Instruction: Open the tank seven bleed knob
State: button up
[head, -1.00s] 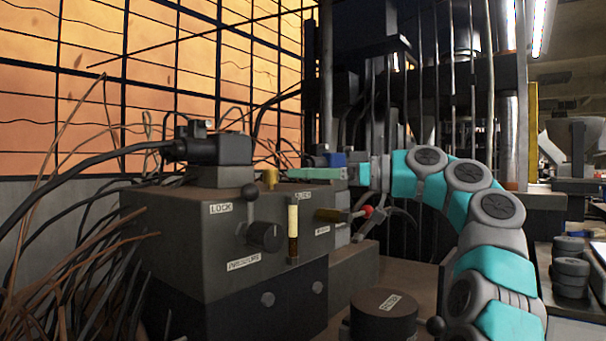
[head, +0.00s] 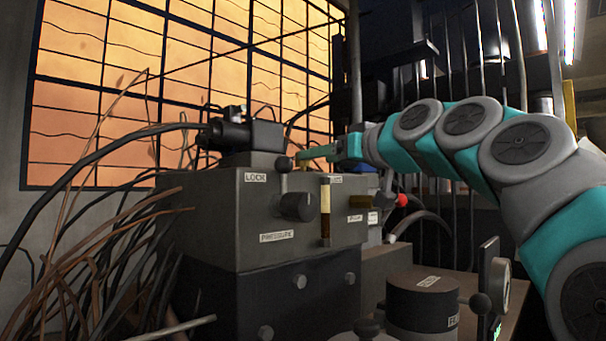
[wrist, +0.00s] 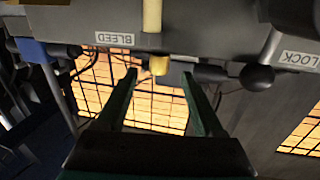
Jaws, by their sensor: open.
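A small brass knob (head: 303,160) stands on top of the grey valve block (head: 225,215). In the wrist view the brass knob (wrist: 159,66) shows near a BLEED label (wrist: 115,38), just ahead of and between the two fingertips. My gripper (wrist: 159,78) is open, with its green fingers to either side of the knob's line and no visible contact. In the head view my gripper (head: 318,153) reaches in from the right at the block's top, and its fingertips partly overlap the knob. No tank number is readable.
A LOCK lever with a black ball (head: 284,165), a black PRESSURE knob (head: 297,206) and a sight tube (head: 325,212) sit close by. A black fitting with cables (head: 240,133) stands left on the block. A red-tipped lever (head: 402,200) lies at right.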

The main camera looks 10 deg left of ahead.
aim_at(302, 164)
jog(key=shift+t, duration=0.5)
jog(key=shift+p+x, duration=0.45)
jog(key=shift+x, duration=3)
grip_shut()
